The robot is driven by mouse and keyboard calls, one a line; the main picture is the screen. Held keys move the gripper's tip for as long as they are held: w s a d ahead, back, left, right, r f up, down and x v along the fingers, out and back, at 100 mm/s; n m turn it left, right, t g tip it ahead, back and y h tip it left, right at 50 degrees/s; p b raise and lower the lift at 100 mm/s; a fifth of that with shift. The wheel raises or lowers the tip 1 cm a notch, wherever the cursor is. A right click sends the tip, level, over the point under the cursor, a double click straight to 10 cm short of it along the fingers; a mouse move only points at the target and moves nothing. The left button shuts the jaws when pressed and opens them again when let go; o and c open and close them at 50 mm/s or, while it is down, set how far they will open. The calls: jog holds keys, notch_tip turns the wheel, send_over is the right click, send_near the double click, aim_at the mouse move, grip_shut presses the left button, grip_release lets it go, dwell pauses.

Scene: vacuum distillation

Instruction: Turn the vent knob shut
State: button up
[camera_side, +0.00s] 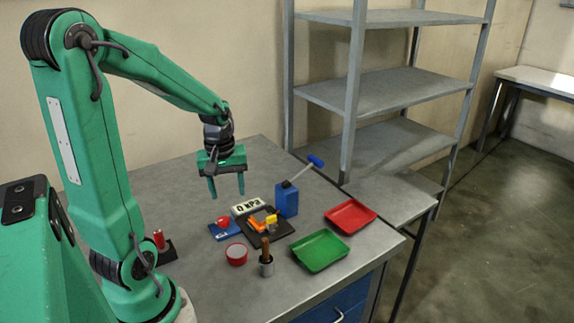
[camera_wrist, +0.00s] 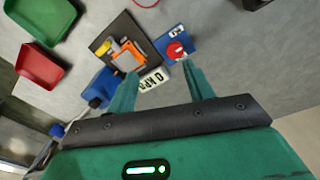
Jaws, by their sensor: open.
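A round red knob (camera_side: 223,221) sits on a blue plate (camera_side: 227,233) on the grey table. I take it for the vent knob. In the wrist view the red knob (camera_wrist: 175,50) and the blue plate (camera_wrist: 189,43) are beyond my right fingertip, and the knob bears a pale mark. My gripper (camera_side: 227,194) is open and empty, with its fingers pointing down, well above the table and the knob. In the wrist view my gripper (camera_wrist: 160,72) shows both fingers apart with nothing between them.
Beside the plate are a "0 KPA" sign (camera_side: 249,205), a black base with orange and yellow parts (camera_side: 259,226), and a blue box (camera_side: 286,198) with a raised lever.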

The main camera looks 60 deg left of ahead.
aim_at(223, 219)
jog(key=a+f+n, duration=0.1)
jog(key=s+a+f+n, duration=0.1)
jog(key=a, duration=0.1)
jog(key=shift+f+g, duration=0.3)
jog(key=shift+f, duration=0.1)
jog(key=shift+f, duration=0.1)
jog(key=shift+f, duration=3.8)
jog(key=c, duration=1)
